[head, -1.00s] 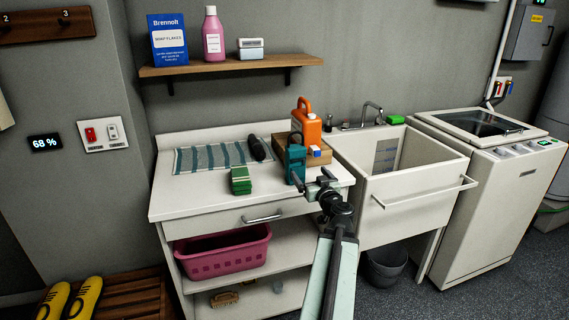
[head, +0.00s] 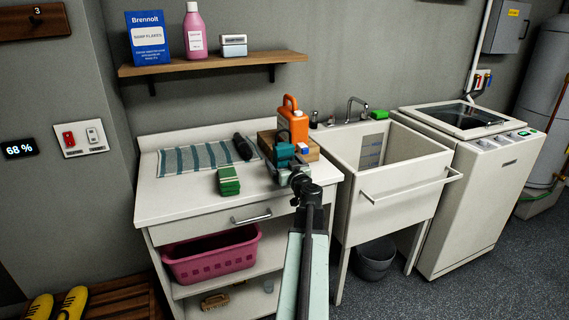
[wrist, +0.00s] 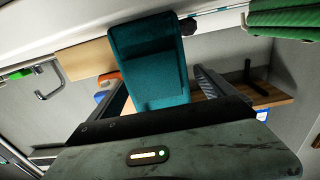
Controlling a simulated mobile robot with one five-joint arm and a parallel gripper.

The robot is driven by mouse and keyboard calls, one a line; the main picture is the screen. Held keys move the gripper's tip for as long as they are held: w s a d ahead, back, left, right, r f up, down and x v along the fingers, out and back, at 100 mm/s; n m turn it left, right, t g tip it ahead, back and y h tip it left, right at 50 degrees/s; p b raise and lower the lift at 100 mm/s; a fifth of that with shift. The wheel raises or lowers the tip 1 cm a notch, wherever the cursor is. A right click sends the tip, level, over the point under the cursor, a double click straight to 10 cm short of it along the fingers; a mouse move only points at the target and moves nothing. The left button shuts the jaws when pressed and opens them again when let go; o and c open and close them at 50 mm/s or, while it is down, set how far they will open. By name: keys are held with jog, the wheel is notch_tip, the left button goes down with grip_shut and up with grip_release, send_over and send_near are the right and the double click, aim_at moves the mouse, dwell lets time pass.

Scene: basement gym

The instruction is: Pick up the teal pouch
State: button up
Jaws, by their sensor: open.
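The teal pouch (head: 283,152) stands on the white counter, in front of a wooden board and an orange jug, partly hidden by my gripper in the head view. In the wrist view the teal pouch (wrist: 150,68) fills the middle, its lower end in that picture reaching between the two fingers. My gripper (head: 290,168) is open, with one finger on each side of the pouch in the wrist view (wrist: 162,92). I cannot tell whether either finger touches it.
A dark roll (head: 243,147) lies by a striped towel (head: 190,158). The sink (head: 385,160) is to the right.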

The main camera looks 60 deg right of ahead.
aim_at(283, 144)
jog(key=shift+w+d, duration=0.1)
jog(key=c, duration=1.6)
notch_tip(283, 144, up, 10)
jog(key=p, duration=1)
jog(key=shift+r, duration=0.2)
jog(key=shift+f, duration=0.15)
